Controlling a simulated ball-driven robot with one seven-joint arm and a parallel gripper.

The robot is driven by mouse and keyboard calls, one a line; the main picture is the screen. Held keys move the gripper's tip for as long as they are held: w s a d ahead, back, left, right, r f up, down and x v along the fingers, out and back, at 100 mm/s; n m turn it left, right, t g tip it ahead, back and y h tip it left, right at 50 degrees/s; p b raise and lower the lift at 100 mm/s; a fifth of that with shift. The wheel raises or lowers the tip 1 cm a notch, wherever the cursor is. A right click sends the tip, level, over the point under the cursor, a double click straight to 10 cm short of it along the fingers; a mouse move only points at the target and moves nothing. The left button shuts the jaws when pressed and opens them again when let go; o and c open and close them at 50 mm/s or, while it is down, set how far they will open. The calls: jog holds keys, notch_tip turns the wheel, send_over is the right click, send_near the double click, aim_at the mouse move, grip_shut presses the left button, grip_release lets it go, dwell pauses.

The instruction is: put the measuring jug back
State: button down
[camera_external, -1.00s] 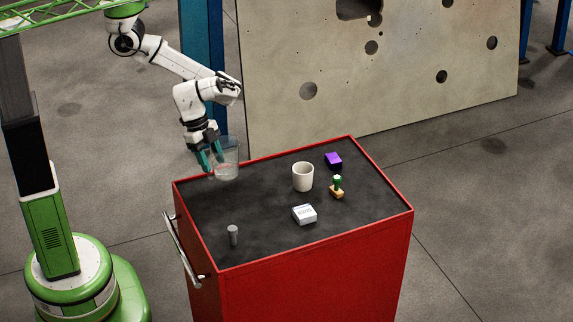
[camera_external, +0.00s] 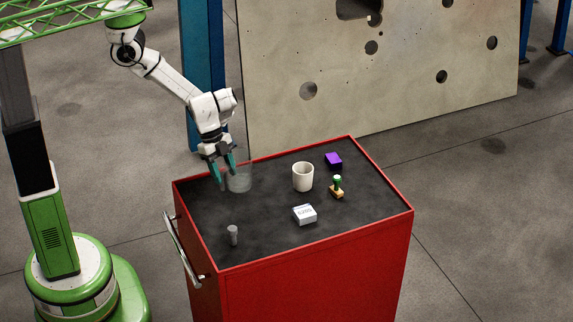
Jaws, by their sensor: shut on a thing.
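The measuring jug (camera_external: 240,180) is a clear, see-through vessel near the back left edge of the red cart's dark top. It looks upright and low at the cart top; I cannot tell if its base touches the surface. My gripper (camera_external: 224,176), with teal fingers, comes down from above at the jug's left side. It is shut on the jug, probably at its handle or side wall. The exact grip is too small to make out.
On the red cart's top (camera_external: 265,220) stand a white cup (camera_external: 303,177), a purple box (camera_external: 333,160), a green-handled stamp (camera_external: 337,188), a white box (camera_external: 304,214) and a grey cylinder (camera_external: 233,235). The front middle is clear. A large holed panel (camera_external: 400,90) stands behind.

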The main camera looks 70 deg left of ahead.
aim_at(230, 173)
jog(key=shift+w+x, duration=0.25)
jog(key=shift+x, duration=1.05)
jog(key=shift+w+x, duration=0.2)
jog(key=shift+x, duration=1.1)
jog(key=shift+w+x, duration=0.25)
jog(key=shift+x, duration=1.1)
jog(key=shift+a, duration=0.15)
jog(key=shift+c, duration=2.4)
grip_release()
jog(key=p+v, duration=0.2)
jog(key=v, duration=0.9)
jog(key=shift+w+r, duration=0.1)
jog(key=shift+w, duration=0.05)
jog(key=shift+s+a+r+p, duration=0.2)
jog(key=shift+a+r+p, duration=0.05)
jog(key=shift+r+p, duration=0.2)
